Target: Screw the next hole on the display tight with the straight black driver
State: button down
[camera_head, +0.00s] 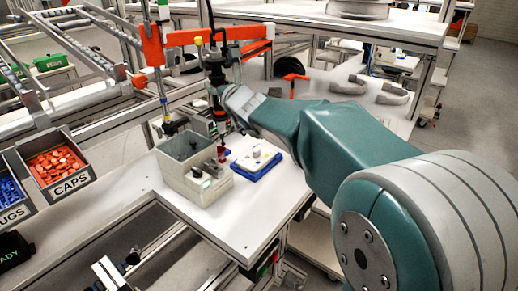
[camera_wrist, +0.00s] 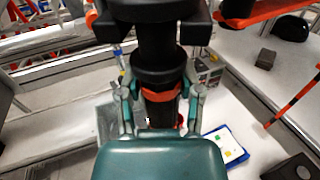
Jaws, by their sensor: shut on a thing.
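My gripper (camera_head: 217,92) is shut on the straight black driver (camera_head: 213,60), which hangs upright below an orange arm. In the wrist view the gripper's fingers (camera_wrist: 158,112) close on both sides of the driver (camera_wrist: 158,70), around its orange-red band. The driver's tip is hidden behind my wrist in that view. A white piece on a blue tray (camera_head: 257,160), possibly the display, lies on the white bench to the right of the grey box; the tray also shows in the wrist view (camera_wrist: 226,146). Its screw holes are too small to make out.
A grey box (camera_head: 180,165) stands on the white bench (camera_head: 240,215), close below the gripper. Small red-topped fixtures (camera_head: 221,152) stand beside it. A bin of orange caps (camera_head: 56,165) is at the left. The bench's front is clear.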

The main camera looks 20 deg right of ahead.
jog(key=w+d, duration=0.4)
jog(key=d, duration=0.1)
jog(key=shift+w+d, duration=0.2)
jog(key=shift+d, duration=0.1)
jog(key=shift+w, duration=0.1)
jog(key=w+d, duration=0.6)
jog(key=d, duration=0.2)
jog(key=shift+w+d, duration=0.15)
jog(key=shift+w, duration=0.15)
jog(key=shift+f, duration=2.4)
jog(key=shift+f, duration=3.8)
